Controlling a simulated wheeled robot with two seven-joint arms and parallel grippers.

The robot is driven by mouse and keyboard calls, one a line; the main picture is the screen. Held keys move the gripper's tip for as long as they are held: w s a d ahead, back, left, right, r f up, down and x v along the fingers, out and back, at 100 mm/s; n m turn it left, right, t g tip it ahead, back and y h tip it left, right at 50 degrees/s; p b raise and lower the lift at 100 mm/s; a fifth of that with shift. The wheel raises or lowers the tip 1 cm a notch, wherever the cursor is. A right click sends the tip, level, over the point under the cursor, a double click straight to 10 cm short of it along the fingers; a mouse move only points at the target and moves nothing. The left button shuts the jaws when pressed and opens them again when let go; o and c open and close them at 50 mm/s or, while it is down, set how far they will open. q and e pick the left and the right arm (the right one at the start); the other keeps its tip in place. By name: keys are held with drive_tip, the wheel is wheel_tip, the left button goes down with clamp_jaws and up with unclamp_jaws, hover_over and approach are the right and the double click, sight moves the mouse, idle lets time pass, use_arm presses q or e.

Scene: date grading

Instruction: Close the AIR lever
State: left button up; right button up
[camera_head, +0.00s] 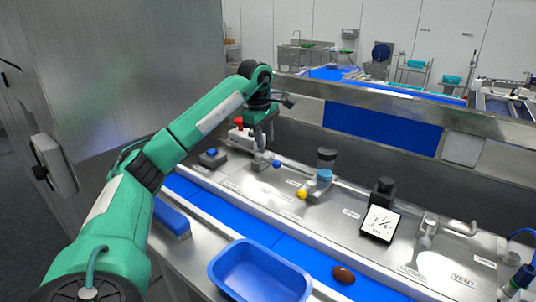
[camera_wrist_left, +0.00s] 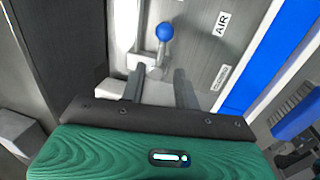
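The AIR lever ends in a blue ball (camera_head: 276,164) on a metal arm, on the sloped steel panel in the head view. In the left wrist view the blue ball (camera_wrist_left: 165,32) is at the top, left of the AIR label (camera_wrist_left: 222,24), above a pale metal pivot. My left gripper (camera_head: 262,148) hangs just left of the ball. In the wrist view its two fingers (camera_wrist_left: 158,80) are apart and nothing shows clamped between them; the lever's pivot lies beyond the tips. I cannot tell whether they touch it. My right gripper is in neither view.
A yellow-knobbed valve (camera_head: 302,194) and a gauge (camera_head: 380,222) stand right of the lever. A red knob (camera_head: 239,123) and a blue-buttoned box (camera_head: 212,155) are close to the gripper. A blue tray (camera_head: 258,272) and a brown date (camera_head: 343,275) are in front.

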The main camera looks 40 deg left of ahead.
sight(267, 160)
use_arm(q)
drive_tip(key=f, duration=0.2)
drive_tip(key=f+p, duration=0.1)
drive_tip(key=f, duration=0.1)
drive_tip(key=w+f+p, duration=0.1)
drive_tip(key=f, duration=0.2)
drive_tip(key=shift+w+a, duration=0.1)
clamp_jaws()
